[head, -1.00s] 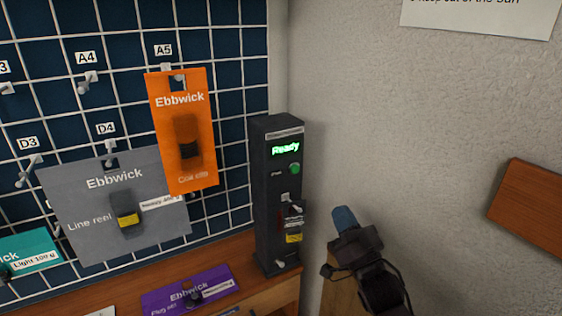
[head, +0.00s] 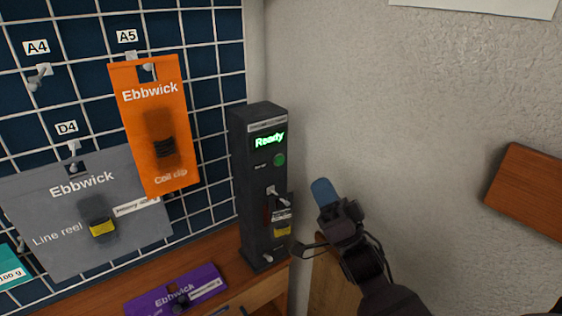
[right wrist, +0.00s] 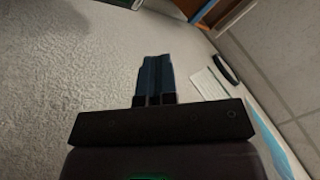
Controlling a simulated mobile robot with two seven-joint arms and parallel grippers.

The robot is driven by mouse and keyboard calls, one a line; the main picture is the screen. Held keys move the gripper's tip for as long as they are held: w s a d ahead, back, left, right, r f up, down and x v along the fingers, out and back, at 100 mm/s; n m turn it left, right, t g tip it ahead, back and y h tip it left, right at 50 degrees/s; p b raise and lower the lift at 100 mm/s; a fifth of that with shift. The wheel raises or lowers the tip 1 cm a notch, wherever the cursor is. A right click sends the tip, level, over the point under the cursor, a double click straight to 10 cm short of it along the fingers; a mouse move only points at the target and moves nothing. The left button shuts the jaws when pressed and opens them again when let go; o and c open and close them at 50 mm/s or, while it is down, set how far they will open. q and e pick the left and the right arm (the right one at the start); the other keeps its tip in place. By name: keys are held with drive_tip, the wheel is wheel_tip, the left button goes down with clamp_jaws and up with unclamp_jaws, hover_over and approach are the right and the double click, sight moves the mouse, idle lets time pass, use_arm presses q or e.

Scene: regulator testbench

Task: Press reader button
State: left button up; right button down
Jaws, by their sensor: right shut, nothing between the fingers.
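The reader (head: 258,185) is a tall dark box standing upright on the wooden bench by the wall corner. Its screen (head: 269,140) glows green with "Ready". A round green button (head: 279,160) sits just below the screen on its front face. A small dark item with a yellow patch (head: 282,222) hangs on a peg low on the reader. My right gripper (head: 322,188) is to the right of the reader and lower than the button, apart from it. Its blue fingers are shut and empty, also in the right wrist view (right wrist: 155,75). My left gripper is not in view.
An orange Ebbwick packet (head: 155,125) and a grey one (head: 85,210) hang on the wire grid at left. A purple packet (head: 177,292) is at the bench front. The wall (head: 400,110) is close to the right; a wooden panel (head: 525,195) is at far right.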

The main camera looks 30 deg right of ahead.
sight(280, 161)
use_arm(q)
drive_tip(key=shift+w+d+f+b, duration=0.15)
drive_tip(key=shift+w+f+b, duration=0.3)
drive_tip(key=shift+b, duration=0.55)
use_arm(e)
drive_tip(key=w, duration=0.8)
drive_tip(key=shift+w+a, duration=0.35)
drive_tip(key=shift+w, duration=0.05)
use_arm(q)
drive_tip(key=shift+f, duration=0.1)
use_arm(e)
drive_tip(key=shift+w, duration=0.15)
idle(0.7)
